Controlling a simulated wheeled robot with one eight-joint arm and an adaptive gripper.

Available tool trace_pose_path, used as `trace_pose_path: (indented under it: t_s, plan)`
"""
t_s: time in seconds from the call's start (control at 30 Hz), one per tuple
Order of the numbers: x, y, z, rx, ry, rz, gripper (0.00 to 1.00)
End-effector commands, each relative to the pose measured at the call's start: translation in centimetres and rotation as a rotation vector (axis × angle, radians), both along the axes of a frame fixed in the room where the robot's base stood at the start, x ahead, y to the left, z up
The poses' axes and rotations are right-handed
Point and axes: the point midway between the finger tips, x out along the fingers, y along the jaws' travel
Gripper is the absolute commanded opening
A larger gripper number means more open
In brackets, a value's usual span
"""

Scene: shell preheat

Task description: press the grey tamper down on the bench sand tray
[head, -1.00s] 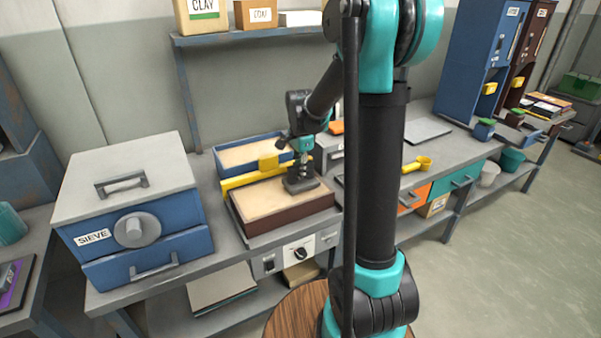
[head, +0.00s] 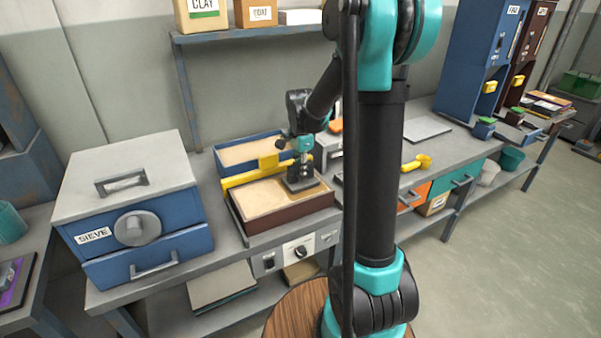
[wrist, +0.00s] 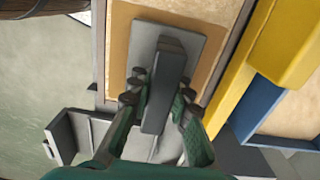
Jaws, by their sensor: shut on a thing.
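The grey tamper (wrist: 165,85) has a flat rectangular plate and an upright bar handle. My gripper (wrist: 158,100) is shut on the handle, with a finger on each side. In the head view the tamper (head: 302,184) stands upright with its plate at the sand in the brown-walled bench sand tray (head: 290,220), toward the tray's back right. The plate looks level with the sand, and a darker patch of sand shows around it in both views. My gripper (head: 303,165) is above the plate in the head view. The plate's underside is hidden.
A yellow bar (head: 240,180) runs along the tray's back edge, with a blue sand tray (head: 222,160) behind it. The blue sieve box (head: 165,222) stands to the left. A yellow scoop (head: 417,163) lies to the right. A control panel with a knob (head: 300,252) is below the tray.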

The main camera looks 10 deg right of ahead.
Motion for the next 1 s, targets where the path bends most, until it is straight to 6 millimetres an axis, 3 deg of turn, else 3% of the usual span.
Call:
trace_pose_path:
  t_s: [0.37, 1.0]
  plan:
    - [0.0, 0.0, 0.2, 0.000, -0.001, 0.000, 0.00]
    - [0.0, 0.0, 4.7, 0.000, 0.000, 0.000, 0.00]
